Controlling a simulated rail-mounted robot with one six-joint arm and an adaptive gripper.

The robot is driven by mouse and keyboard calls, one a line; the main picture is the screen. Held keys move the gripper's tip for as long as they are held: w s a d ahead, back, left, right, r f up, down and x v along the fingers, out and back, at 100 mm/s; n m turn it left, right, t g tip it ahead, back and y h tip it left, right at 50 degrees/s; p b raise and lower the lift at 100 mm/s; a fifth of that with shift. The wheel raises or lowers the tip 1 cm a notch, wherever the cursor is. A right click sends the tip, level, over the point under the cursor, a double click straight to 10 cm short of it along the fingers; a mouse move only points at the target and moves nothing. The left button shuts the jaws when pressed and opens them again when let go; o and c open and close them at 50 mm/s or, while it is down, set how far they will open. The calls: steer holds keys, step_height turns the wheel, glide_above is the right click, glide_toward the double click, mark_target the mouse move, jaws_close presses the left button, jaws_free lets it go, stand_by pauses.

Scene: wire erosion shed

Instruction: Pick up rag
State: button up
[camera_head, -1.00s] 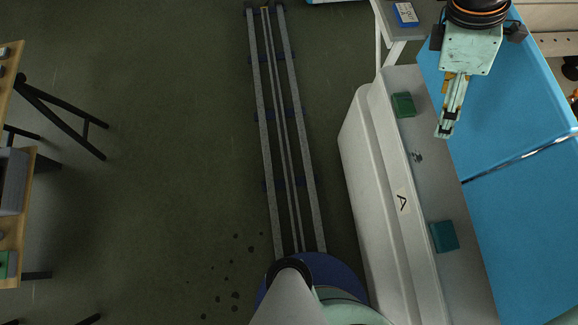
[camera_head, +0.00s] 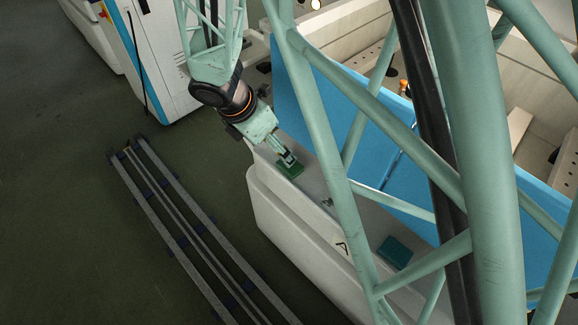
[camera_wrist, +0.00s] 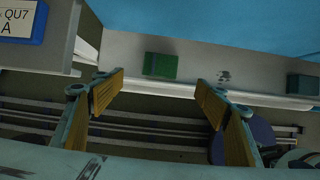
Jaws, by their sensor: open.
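A flat green square piece (camera_head: 291,170) lies on the pale ledge (camera_head: 316,186) of the machine. A similar teal square piece (camera_head: 395,252) lies further along the same ledge. I cannot tell which of the two is the rag. My gripper (camera_head: 287,158) appears just above the green piece in the head view and hides part of it. In the wrist view, the green piece (camera_wrist: 160,66) shows between the open fingers and beyond their tips, apart from them. The teal piece (camera_wrist: 303,84) is at the right edge there. My gripper (camera_wrist: 160,84) is empty.
Blue panels (camera_head: 375,140) rise behind the ledge. A small metal fitting (camera_head: 327,202) sits between the two pieces. A blue-edged labelled box (camera_wrist: 22,20) is at the wrist view's upper left. Floor rails (camera_head: 190,235) run beside the machine; floor to their left is clear.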

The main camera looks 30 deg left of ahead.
steer(key=shift+f, duration=0.1)
steer(key=b, duration=0.2)
glide_above(284, 168)
steer(key=shift+s+f, duration=0.1)
steer(key=shift+f, duration=3.75)
steer(key=shift+f, duration=0.15)
steer(key=shift+b+x, duration=1.2)
steer(key=shift+x, duration=1.3)
steer(key=shift+c, duration=0.9)
steer(key=c, duration=0.7)
